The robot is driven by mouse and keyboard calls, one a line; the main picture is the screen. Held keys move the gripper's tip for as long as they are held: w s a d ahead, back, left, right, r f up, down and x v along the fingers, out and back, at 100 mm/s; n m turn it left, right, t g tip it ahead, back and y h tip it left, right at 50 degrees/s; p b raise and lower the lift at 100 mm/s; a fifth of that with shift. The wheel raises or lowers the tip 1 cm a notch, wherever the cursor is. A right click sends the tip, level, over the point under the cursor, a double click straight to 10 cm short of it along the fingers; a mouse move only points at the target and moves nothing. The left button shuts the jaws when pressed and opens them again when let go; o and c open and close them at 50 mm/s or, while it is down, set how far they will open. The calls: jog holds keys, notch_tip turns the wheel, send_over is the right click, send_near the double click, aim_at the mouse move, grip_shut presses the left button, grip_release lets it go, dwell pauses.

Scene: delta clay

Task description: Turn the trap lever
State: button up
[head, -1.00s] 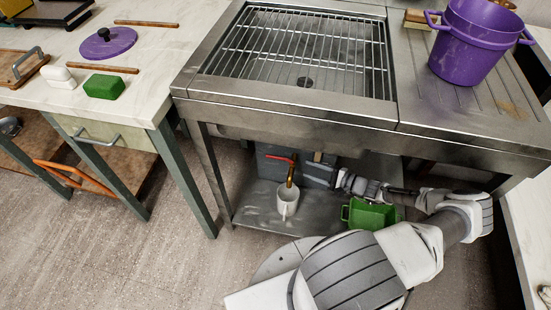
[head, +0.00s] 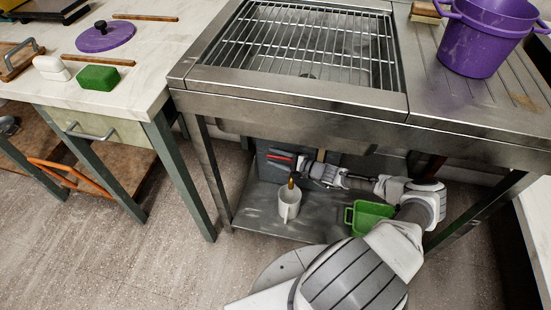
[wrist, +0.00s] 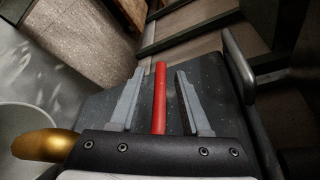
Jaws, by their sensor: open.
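The trap lever is a red bar (head: 280,157) on a dark grey box (head: 268,168) under the sink. In the wrist view the red lever (wrist: 160,95) runs between the two fingers of my gripper (wrist: 157,85). The fingers are open, with a gap on each side of the lever. In the head view my gripper (head: 302,167) is at the lever's right end and partly hides it. A brass spout (head: 291,183) points down below the lever and shows at the lower left of the wrist view (wrist: 43,144).
A white mug (head: 289,204) stands under the spout on the metal lower shelf (head: 258,210). A green bin (head: 368,215) stands to the right, close to my arm. The sink's front edge (head: 300,103) lies above my arm, and a metal leg (head: 210,170) stands at left.

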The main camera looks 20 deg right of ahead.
grip_shut()
dwell(1.4)
